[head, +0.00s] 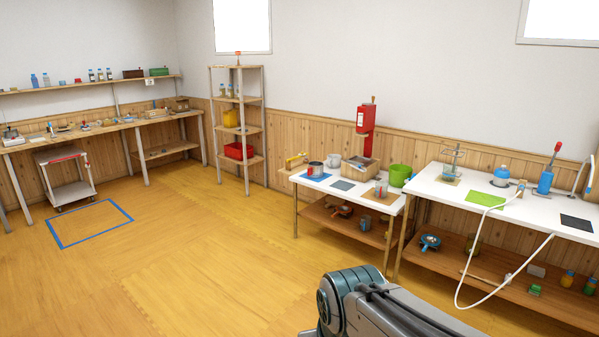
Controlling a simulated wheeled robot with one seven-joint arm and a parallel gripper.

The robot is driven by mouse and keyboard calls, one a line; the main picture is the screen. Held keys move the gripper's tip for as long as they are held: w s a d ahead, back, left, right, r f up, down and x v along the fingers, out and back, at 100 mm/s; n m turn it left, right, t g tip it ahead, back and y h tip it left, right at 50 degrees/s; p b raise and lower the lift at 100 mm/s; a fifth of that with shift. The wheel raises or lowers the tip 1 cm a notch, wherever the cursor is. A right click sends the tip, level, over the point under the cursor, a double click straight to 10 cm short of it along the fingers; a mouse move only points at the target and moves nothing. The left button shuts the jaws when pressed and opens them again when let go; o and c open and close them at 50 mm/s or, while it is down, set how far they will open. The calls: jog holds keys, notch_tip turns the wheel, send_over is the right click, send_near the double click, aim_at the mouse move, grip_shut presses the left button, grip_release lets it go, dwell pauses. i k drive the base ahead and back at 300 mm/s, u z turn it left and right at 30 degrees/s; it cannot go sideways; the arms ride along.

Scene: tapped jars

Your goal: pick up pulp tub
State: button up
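No label marks a pulp tub, so I cannot tell for sure which thing it is. A bright green open tub (401,175) stands upright at the right back of the smaller white table (350,201). Part of my arm shows at the bottom, well short of the tables. My gripper is out of view.
A cardboard box (359,170) sits mid-table below a red wall dispenser (366,118). A longer white bench (526,206) stands to the right, with a white hose hanging in front. A shelf unit (237,125) and a small cart (66,177) stand left. The middle floor is clear.

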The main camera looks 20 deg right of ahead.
aim_at(333, 160)
jog(key=u, duration=0.25)
jog(key=i, duration=2.9)
jog(key=z, duration=0.3)
jog(key=i, duration=1.95)
jog(key=z, duration=1.2)
jog(key=i, duration=1.7)
jog(key=z, duration=0.55)
